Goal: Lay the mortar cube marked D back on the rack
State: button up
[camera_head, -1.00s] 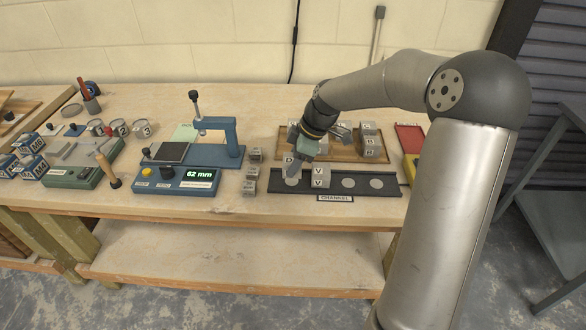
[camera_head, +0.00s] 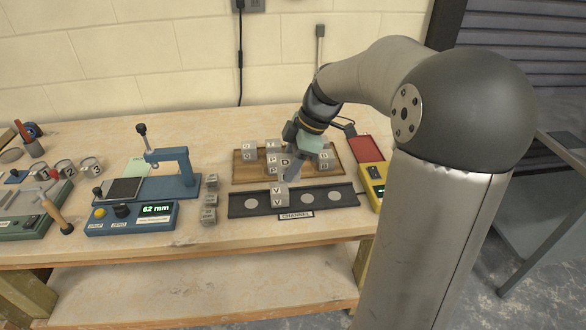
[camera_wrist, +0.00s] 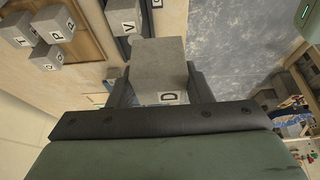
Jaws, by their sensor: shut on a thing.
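My gripper (camera_head: 292,168) is shut on the grey mortar cube marked D (camera_head: 285,162). In the head view it is above the channel's back edge and the front of the rack, and my fingers partly hide it. In the wrist view the cube D (camera_wrist: 158,68) sits between my two fingers (camera_wrist: 160,90), its letter facing the camera. The wooden rack (camera_head: 243,181) stands behind the channel and carries several grey lettered cubes, partly hidden by my gripper. In the wrist view the rack (camera_wrist: 92,22) is at upper left.
The black channel (camera_head: 325,208) lies in front of the rack. Small cubes (camera_head: 209,199) stand left of the channel, beside a blue tester (camera_head: 130,217). A yellow device (camera_head: 373,182) and red tray (camera_head: 366,149) are at right.

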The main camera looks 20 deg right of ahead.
jog(key=w+d+f+p, duration=0.1)
jog(key=w+d, duration=0.3)
jog(key=d, duration=0.3)
jog(key=w+d+f+p, duration=0.1)
jog(key=w+f, duration=0.2)
jog(key=w, duration=0.1)
jog(key=w+d+f+p, duration=0.1)
jog(key=w+f, duration=0.2)
jog(key=w, duration=0.1)
jog(key=w+d+f+p, duration=0.2)
jog(key=w+f, duration=0.1)
jog(key=w, duration=0.1)
jog(key=shift+w+d+f, duration=0.1)
jog(key=shift+w+f, duration=0.4)
jog(key=shift+f, duration=1.9)
jog(key=o, duration=1.2)
jog(key=shift+r, duration=0.1)
jog(key=shift+c, duration=0.2)
